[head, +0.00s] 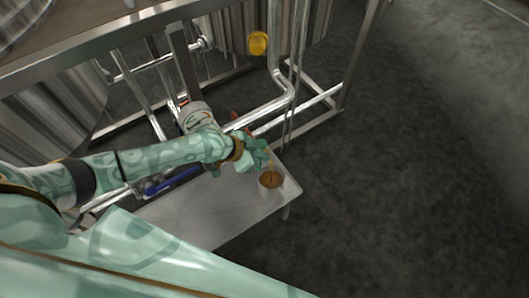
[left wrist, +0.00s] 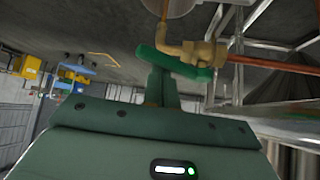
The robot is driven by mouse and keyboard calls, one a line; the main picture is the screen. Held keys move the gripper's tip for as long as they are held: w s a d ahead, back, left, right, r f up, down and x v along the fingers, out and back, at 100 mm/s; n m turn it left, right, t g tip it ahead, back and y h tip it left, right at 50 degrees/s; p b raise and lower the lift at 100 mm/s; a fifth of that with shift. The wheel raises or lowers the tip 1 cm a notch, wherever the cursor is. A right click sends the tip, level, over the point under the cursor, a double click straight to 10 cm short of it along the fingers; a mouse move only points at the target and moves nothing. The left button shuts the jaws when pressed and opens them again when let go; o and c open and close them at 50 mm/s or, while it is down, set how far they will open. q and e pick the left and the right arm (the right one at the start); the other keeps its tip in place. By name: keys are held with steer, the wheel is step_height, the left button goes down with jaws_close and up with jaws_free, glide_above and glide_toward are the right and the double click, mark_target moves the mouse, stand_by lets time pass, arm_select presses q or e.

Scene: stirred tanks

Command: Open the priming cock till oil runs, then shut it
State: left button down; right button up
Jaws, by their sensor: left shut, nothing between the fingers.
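The brass priming cock (left wrist: 195,52) shows in the left wrist view, joined to a copper pipe (left wrist: 280,65). A green bar (left wrist: 178,64) lies across it, probably its lever. My left gripper (head: 262,160) is shut and empty, close beside the cock; in the left wrist view its fingers (left wrist: 160,88) meet or overlap the green bar, and I cannot tell if they touch. In the head view the gripper hides most of the cock. A cup (head: 270,182) with brown inside stands below it. A thin brown line shows over the cup; I cannot tell if it is running oil. My right gripper is out of view.
The cup stands at the right end of a pale bench (head: 195,209). A dial gauge (head: 198,117), steel pipes (head: 262,113) and a frame post (head: 357,55) stand behind. A yellow object (head: 257,43) is further back. The floor (head: 430,190) at right is clear.

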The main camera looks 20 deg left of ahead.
arm_select(q)
steer(key=a, duration=0.3)
steer(key=shift+s+f, duration=0.1)
steer(key=shift+s, duration=0.1)
stand_by(0.4)
stand_by(0.5)
